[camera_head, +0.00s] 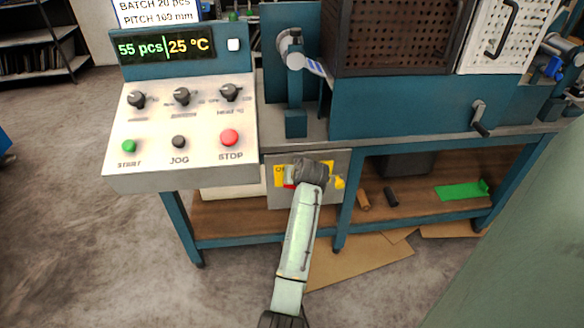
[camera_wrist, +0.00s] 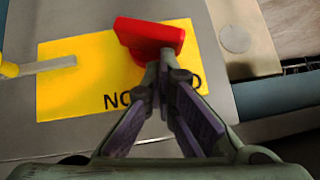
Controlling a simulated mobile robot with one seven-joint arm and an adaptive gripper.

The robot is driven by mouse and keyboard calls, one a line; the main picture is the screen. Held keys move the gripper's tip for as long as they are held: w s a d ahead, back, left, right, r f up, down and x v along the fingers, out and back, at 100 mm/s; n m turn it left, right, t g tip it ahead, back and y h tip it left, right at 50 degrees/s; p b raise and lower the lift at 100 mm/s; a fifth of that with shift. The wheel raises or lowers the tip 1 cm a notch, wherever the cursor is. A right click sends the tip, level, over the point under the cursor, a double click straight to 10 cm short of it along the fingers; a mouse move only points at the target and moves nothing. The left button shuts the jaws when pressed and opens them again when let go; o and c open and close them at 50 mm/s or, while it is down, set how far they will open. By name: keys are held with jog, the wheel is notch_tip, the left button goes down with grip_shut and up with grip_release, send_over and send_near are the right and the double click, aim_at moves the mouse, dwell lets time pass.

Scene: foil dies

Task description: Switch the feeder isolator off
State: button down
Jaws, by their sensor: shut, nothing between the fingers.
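The isolator is a grey box (camera_head: 330,160) under the bench, with a yellow label plate (camera_head: 278,172) on its face. In the wrist view, its red handle (camera_wrist: 150,38) stands over the yellow plate (camera_wrist: 75,85). Dark letters on the plate are partly hidden. My gripper (camera_wrist: 163,70) is shut and empty, its tips right at the edge of the red handle; I cannot tell whether they touch. In the head view my gripper (camera_head: 306,172) covers the middle of the box, and only a bit of red (camera_head: 288,183) shows beside it.
A yellow-ended lever (camera_wrist: 30,68) sits on the box beside the plate. Above is the control panel (camera_head: 185,115) with knobs and buttons. Bench legs (camera_head: 343,210) and the tabletop edge (camera_head: 420,139) frame the box. Loose parts lie on the lower shelf (camera_head: 410,180).

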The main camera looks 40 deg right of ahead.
jog(key=shift+w+a+f+g+h, duration=0.1)
jog(key=shift+a+f+g+h, duration=0.05)
jog(key=shift+a+g+h, duration=0.15)
dwell(0.9)
jog(key=shift+w+a+p, duration=0.15)
jog(key=shift+w+p, duration=0.05)
jog(key=shift+p, duration=0.25)
dwell(2.8)
dwell(1.7)
